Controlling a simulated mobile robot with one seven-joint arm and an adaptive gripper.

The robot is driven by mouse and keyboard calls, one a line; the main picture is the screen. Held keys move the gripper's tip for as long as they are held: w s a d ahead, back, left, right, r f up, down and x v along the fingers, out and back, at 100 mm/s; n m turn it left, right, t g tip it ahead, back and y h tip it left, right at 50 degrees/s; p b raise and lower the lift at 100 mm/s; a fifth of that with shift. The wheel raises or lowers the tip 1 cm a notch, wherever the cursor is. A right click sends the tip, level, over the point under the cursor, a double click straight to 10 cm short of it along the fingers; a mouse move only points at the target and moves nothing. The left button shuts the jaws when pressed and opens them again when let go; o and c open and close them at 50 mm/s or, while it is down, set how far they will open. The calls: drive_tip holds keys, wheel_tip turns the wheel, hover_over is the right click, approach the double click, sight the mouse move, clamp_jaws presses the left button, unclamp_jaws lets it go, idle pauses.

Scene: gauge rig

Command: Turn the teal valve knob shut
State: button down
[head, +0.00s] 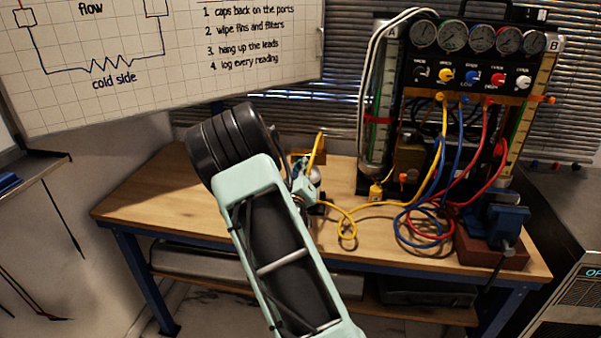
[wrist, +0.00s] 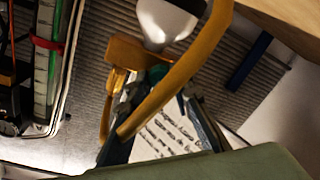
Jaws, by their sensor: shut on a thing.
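The teal valve knob (wrist: 157,73) shows as a small patch in the wrist view, between my fingertips and beside a brass valve body (wrist: 130,52). My gripper (wrist: 160,84) is shut on the knob, one finger on each side. A thick yellow hose (wrist: 185,68) crosses in front and hides part of the knob and fingers, so the knob's angle cannot be told. In the head view my gripper (head: 306,188) is at the left part of the workbench, largely hidden by my own arm. The knob cannot be made out there.
The wooden bench (head: 150,205) carries a gauge rig (head: 480,60) at the right, with yellow, blue and red hoses looping over the top. A blue vise (head: 505,222) stands at the front right. A whiteboard (head: 150,60) hangs at upper left. The bench's left end is clear.

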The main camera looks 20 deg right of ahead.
drive_tip(key=m+b, duration=1.6)
drive_tip(key=b, duration=0.8)
drive_tip(key=shift+m+b, duration=0.4)
drive_tip(key=shift+m, duration=0.1)
drive_tip(key=c, duration=1.7)
unclamp_jaws()
drive_tip(key=shift+c, duration=0.2)
drive_tip(key=v, duration=1.2)
